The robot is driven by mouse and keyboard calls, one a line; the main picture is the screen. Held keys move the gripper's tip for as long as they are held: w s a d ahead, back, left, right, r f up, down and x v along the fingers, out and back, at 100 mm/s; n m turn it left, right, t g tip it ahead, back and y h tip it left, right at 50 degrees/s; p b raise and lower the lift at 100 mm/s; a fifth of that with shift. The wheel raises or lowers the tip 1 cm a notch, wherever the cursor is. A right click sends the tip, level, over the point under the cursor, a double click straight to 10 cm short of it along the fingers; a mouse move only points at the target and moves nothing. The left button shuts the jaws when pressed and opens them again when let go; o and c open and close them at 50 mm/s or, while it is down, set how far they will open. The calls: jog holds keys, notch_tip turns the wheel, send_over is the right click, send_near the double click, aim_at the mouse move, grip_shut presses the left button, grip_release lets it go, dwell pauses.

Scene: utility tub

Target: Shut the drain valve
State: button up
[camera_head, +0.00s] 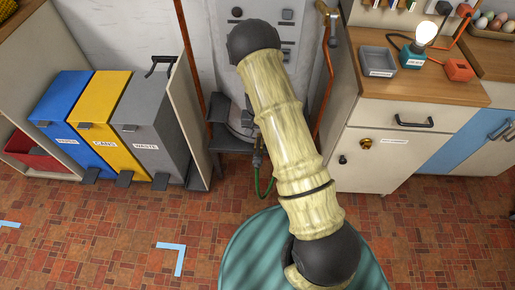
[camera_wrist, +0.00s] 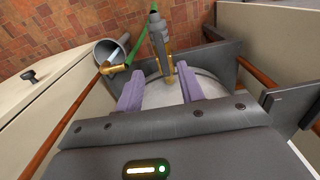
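The drain fitting shows in the wrist view as a brass piece (camera_wrist: 168,66) with a grey connector (camera_wrist: 157,28) above it, standing against a pale rounded tank (camera_wrist: 165,93). A green hose (camera_wrist: 137,47) runs beside it. My gripper (camera_wrist: 160,82) has two purple fingers, spread apart with no object held between them. The brass piece lies just beyond the fingertips, near the right one; I cannot tell whether they touch. In the head view the fitting (camera_head: 257,157) and hose (camera_head: 262,188) show left of my arm, which hides my gripper. The valve's setting is unclear.
A grey round cup or pipe end (camera_wrist: 109,52) with a brass piece (camera_wrist: 117,68) lies left of the fitting. Dark supports (camera_wrist: 222,57) and a copper pipe (camera_wrist: 258,73) crowd the right. Bins (camera_head: 145,120) and a cabinet (camera_head: 376,160) flank the space; tiled floor is open in front.

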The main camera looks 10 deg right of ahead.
aim_at(258, 150)
notch_tip(258, 150, down, 10)
jog(key=shift+f+b, duration=0.2)
jog(key=shift+b, duration=0.3)
grip_shut()
